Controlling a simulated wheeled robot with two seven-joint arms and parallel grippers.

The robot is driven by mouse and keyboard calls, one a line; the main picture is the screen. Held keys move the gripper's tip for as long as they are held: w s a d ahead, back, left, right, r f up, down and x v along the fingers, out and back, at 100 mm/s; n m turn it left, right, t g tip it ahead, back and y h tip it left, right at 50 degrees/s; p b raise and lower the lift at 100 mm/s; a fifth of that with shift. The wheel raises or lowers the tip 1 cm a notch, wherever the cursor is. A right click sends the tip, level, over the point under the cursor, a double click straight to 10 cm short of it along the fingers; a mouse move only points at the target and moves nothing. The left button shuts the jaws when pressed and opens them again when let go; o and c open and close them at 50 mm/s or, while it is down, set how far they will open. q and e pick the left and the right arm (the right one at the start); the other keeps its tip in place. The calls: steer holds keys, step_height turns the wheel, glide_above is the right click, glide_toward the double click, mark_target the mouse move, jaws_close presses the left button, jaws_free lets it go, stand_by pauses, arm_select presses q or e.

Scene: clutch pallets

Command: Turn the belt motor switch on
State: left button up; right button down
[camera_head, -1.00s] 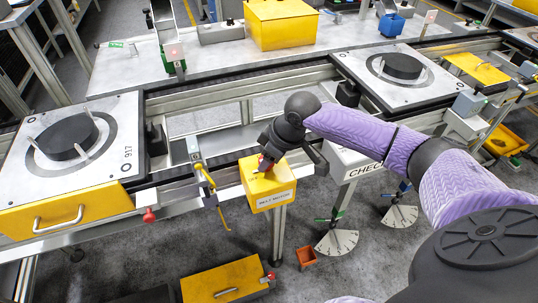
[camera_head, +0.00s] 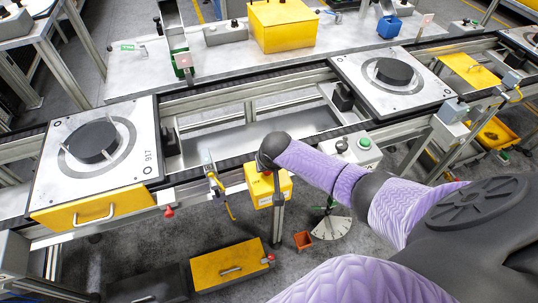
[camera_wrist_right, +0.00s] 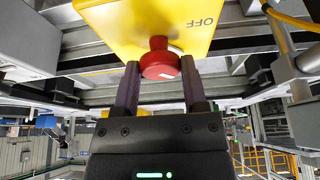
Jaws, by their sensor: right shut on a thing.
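The yellow belt motor box (camera_head: 268,190) hangs at the front edge of the conveyor, its front label too small to read clearly now. In the right wrist view its yellow face (camera_wrist_right: 125,22) fills the top, with the word OFF upside down at right. A red switch knob (camera_wrist_right: 158,58) with a small white mark sticks out of that face. My right gripper (camera_wrist_right: 160,78) has its two dark fingers on either side of the knob and is shut on it. My left gripper is not in view.
A pallet (camera_head: 52,178) with a dark clutch disc stands left on the conveyor, another (camera_head: 350,75) at right. A grey box with a green button (camera_head: 365,143) sits right of my wrist.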

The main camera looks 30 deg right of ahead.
steer(key=shift+a+r+m+h+p, duration=0.15)
steer(key=shift+m+p, duration=0.1)
steer(key=shift+m, duration=0.2)
steer(key=shift+d+r+m+h+p, duration=0.1)
steer(key=shift+m+h+p, duration=0.1)
steer(key=shift+m, duration=0.25)
steer(key=shift+a+f+m+g+h, duration=0.15)
steer(key=shift+m+g+h, duration=0.15)
steer(key=shift+m, duration=0.6)
steer(key=shift+w+m+g+h+p, duration=0.1)
steer(key=shift+m+g+h+p, duration=0.25)
steer(key=shift+m, duration=0.85)
steer(key=shift+w+m+h, duration=0.1)
steer(key=shift+m+h, duration=0.2)
steer(key=shift+m, duration=0.8)
steer(key=shift+g, duration=0.25)
steer(key=shift+c, duration=0.7)
jaws_free()
